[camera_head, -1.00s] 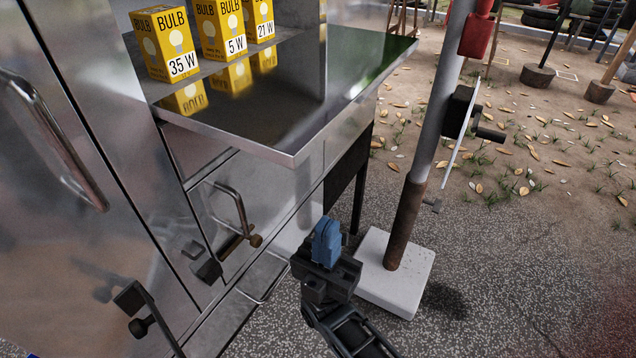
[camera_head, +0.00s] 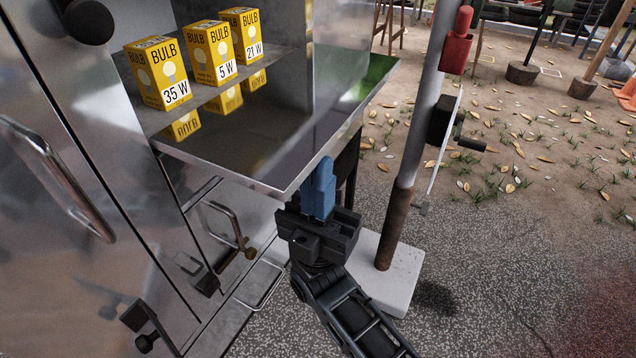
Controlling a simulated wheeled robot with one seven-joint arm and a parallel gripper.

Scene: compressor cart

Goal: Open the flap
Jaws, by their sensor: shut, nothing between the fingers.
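The metal cabinet (camera_head: 150,215) fills the left side. Under its protruding shelf, a small metal panel with a bent bar handle (camera_head: 228,226) looks like the flap; it appears closed, and a brass-coloured knob (camera_head: 249,253) sits at the handle's lower end. My gripper (camera_head: 322,166) has blue fingers pressed together with nothing between them. It points up in front of the shelf's front corner, right of the handle and apart from it. The fingers overlap the shelf edge in the picture; I cannot tell whether they touch it.
A large door handle (camera_head: 58,180) and dark latches (camera_head: 140,318) are on the left. A pole on a white base (camera_head: 405,275) stands close to the right of my arm.

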